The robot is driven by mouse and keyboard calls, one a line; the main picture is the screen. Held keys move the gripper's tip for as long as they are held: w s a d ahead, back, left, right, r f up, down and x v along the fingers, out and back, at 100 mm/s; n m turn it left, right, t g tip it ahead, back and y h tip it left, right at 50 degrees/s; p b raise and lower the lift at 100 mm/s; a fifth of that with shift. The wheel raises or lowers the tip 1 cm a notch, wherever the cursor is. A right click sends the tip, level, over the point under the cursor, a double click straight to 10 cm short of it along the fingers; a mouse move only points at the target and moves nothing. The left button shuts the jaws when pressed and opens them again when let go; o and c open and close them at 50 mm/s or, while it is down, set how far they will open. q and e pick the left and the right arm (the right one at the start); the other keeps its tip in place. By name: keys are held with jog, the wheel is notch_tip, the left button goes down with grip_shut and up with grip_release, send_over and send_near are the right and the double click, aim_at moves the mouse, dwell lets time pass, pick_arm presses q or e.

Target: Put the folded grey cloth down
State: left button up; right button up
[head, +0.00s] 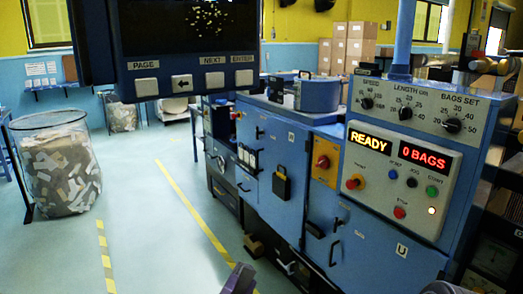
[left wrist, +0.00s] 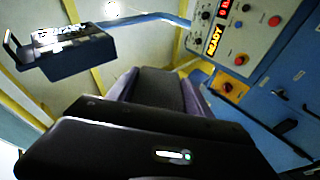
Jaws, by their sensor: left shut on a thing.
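My left gripper (head: 240,280) shows only as a small purple-grey tip at the bottom edge of the head view. In the left wrist view its two purple fingers stand on either side of a dark grey thing, which appears to be the folded grey cloth (left wrist: 158,90). The gripper is shut on it, in front of the blue machine. The cloth does not show in the head view.
The blue machine (head: 276,190) fills the middle and right, with a control panel (head: 402,180) reading READY and 0 BAGS. A dark screen unit (head: 188,50) hangs at the upper left. A wire bin of scraps (head: 62,165) stands at left. Floor with yellow lines is clear between.

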pick_arm(q)
jog(key=s+a+r+n+t+y, duration=0.1)
jog(key=a+n+t+y, duration=0.1)
jog(key=a+y, duration=0.5)
jog(key=s+a+r+n+t+y, duration=0.2)
jog(key=a+n+y, duration=0.2)
jog(key=a+y, duration=0.3)
jog(key=shift+a+r+n+y, duration=0.2)
jog(key=shift+a+n+y, duration=0.1)
jog(key=shift+a+y, duration=0.1)
jog(key=shift+w, duration=0.1)
jog(key=f, duration=0.1)
jog(key=w+f, duration=0.2)
jog(key=f, duration=0.1)
